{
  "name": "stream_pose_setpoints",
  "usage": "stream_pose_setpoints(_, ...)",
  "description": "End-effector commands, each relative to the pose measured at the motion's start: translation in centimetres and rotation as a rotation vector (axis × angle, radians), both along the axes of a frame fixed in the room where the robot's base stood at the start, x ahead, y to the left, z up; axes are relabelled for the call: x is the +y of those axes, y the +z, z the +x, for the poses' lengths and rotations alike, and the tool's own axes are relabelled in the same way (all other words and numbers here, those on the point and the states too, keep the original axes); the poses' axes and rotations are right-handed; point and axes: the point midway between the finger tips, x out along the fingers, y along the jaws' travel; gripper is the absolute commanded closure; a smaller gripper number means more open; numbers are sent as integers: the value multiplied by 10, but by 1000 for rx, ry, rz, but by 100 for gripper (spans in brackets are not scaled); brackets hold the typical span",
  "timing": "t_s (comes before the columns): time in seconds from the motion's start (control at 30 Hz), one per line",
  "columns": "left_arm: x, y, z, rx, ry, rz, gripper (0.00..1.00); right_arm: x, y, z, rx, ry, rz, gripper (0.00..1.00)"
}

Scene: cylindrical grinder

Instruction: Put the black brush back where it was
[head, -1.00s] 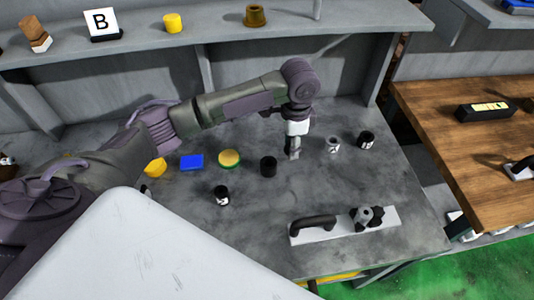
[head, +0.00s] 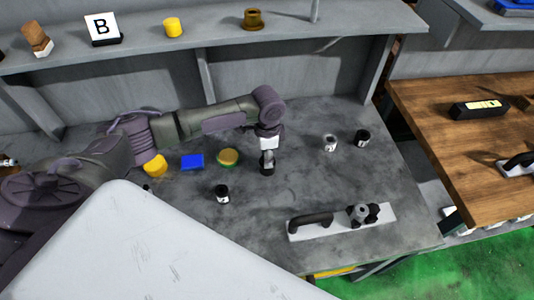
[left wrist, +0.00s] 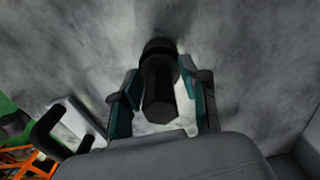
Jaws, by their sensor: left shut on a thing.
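My left gripper (head: 268,156) is shut on a dark thing, which I take to be the black brush (left wrist: 159,88), in the left wrist view. Its dark, angular end lies between the two fingers (left wrist: 160,103). In the head view the gripper points down directly over a black cup (head: 268,170) on the grey bench and hides most of it. A round black shape (left wrist: 159,47) shows just beyond the brush in the left wrist view. I cannot tell whether the brush is inside the cup or above it. My right gripper is not in view.
A white cup (head: 330,143) and a black labelled cup (head: 361,138) stand to the right. A small black jar (head: 222,193) is in front left. A blue box (head: 192,162) and a green-yellow round thing (head: 228,157) lie left. A white plate with handle (head: 350,224) lies in front.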

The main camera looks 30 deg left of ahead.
Motion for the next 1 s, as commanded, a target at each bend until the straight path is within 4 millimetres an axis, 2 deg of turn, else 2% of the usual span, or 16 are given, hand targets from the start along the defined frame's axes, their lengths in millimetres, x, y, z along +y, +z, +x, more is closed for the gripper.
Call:
stream_pose_setpoints(0.33,0,-10,0,1,0,1,90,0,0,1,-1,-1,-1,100)
stream_pose_setpoints(0.37,0,-9,0,-1,0,1,50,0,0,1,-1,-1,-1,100)
stream_pose_setpoints(0.5,0,-9,0,0,0,0,30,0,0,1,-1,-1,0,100)
stream_pose_setpoints(0.8,0,-8,0,-1,0,1,30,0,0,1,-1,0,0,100)
stream_pose_setpoints(1.0,0,13,1,-4,1,-1,30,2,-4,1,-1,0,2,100)
